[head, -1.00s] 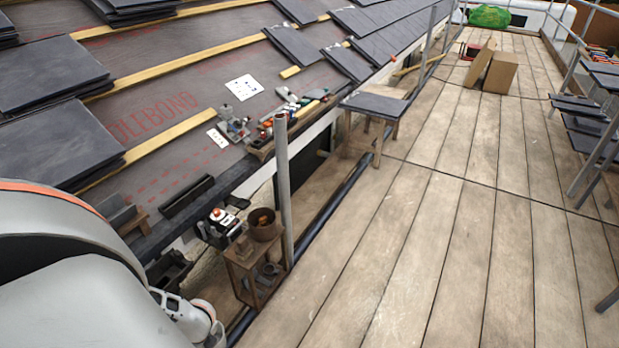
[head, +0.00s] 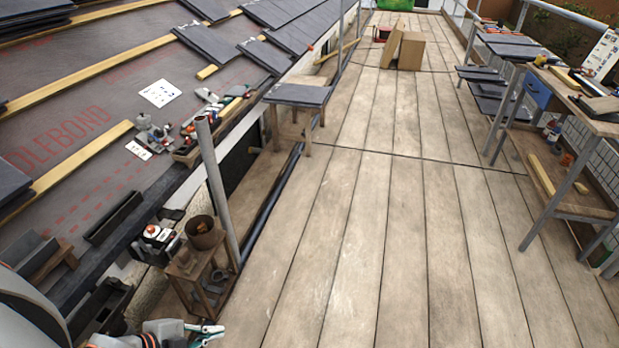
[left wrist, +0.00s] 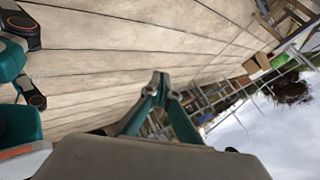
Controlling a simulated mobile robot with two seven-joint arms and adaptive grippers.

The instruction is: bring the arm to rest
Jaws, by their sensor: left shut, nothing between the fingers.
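My left arm comes in at the lower left of the head view. Its gripper (head: 207,332) is low in the picture, just in front of a small wooden stand, over the walkway's left edge. The fingers are teal with grey tips. In the left wrist view the fingertips (left wrist: 159,82) meet in a point, shut with nothing between them. The plank walkway (left wrist: 110,65) lies beyond them. My right gripper does not show in the head view.
The wooden stand (head: 190,286) holds a brown pot (head: 204,232) close to the gripper. A scaffold pole (head: 216,185) rises behind it. A slate-topped trestle (head: 298,95) stands farther along. A workbench (head: 590,118) is at right. The middle walkway (head: 340,240) is clear.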

